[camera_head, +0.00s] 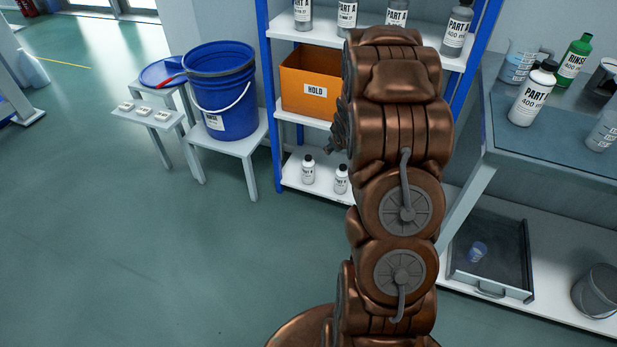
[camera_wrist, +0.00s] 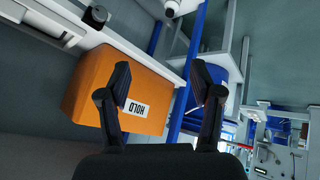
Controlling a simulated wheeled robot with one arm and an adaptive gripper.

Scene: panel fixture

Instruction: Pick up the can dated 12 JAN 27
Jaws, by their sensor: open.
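Several grey cans with white PART A labels stand upright in a row on the top shelf in the head view, among them a left one (camera_head: 303,14), a second (camera_head: 347,17) and a right one (camera_head: 457,28). My arm hides part of the row. No date can be read, so I cannot tell which is 12 JAN 27. My gripper (camera_wrist: 162,72) is open and empty in the wrist view, facing the orange HOLD bin (camera_wrist: 95,95). In the head view it is mostly hidden behind my arm. A dark round object (camera_wrist: 96,16) shows at the wrist view's top left.
The orange bin (camera_head: 300,73) sits on the middle shelf, with small white bottles (camera_head: 308,168) below. Blue posts (camera_head: 268,100) edge the rack. A blue bucket (camera_head: 222,90) stands left. A bench at right holds bottles (camera_head: 533,95) and beakers.

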